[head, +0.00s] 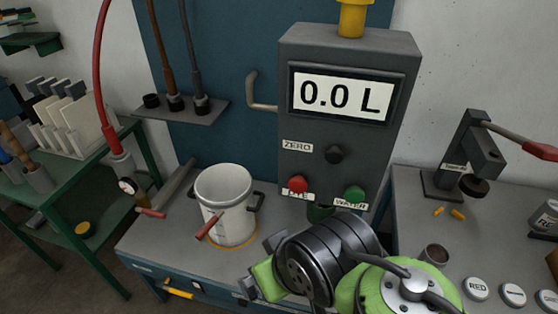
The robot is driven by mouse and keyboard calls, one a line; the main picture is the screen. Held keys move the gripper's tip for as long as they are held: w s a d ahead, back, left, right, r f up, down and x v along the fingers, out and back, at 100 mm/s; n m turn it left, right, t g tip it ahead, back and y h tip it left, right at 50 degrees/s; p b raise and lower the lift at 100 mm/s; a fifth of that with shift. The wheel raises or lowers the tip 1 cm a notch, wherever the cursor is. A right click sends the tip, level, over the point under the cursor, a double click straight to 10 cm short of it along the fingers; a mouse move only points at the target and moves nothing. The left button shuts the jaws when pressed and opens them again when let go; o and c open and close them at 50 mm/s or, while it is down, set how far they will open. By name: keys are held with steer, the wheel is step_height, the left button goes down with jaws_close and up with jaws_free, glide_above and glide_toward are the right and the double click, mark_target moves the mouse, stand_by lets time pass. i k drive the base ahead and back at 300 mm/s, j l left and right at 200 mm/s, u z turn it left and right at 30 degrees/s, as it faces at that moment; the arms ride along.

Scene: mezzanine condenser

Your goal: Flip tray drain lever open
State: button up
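A yellow handle (178,292) sits low on the front face of the teal bench (160,272), below the white pot. No label naming the tray drain lever can be read, so I cannot tell whether this handle is that lever. A red-gripped lever (208,228) stands at the front of the white pot (224,195). My arm, green and black, fills the lower middle, to the right of the yellow handle and apart from it. Small grey parts (258,279) show at its left end. My fingertips cannot be made out, so their opening does not show.
A grey meter box (350,150) reading 0.0 L, with red (298,184) and green (354,194) buttons, stands behind my arm. A red-handled press (468,160) and labelled discs (477,288) are on the right bench. A green rack (95,230) stands at left.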

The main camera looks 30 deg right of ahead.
mark_target(187, 295)
steer(key=z, duration=0.85)
steer(key=i+j+u, duration=0.1)
steer(key=j+u, duration=0.3)
steer(key=i+j+u, duration=0.15)
steer(key=u, duration=0.3)
steer(key=i+j+u, duration=0.2)
steer(key=u, duration=0.2)
steer(key=j+u, duration=0.4)
steer(key=i+j+u, duration=0.15)
steer(key=j+u, duration=0.25)
steer(key=l, duration=0.1)
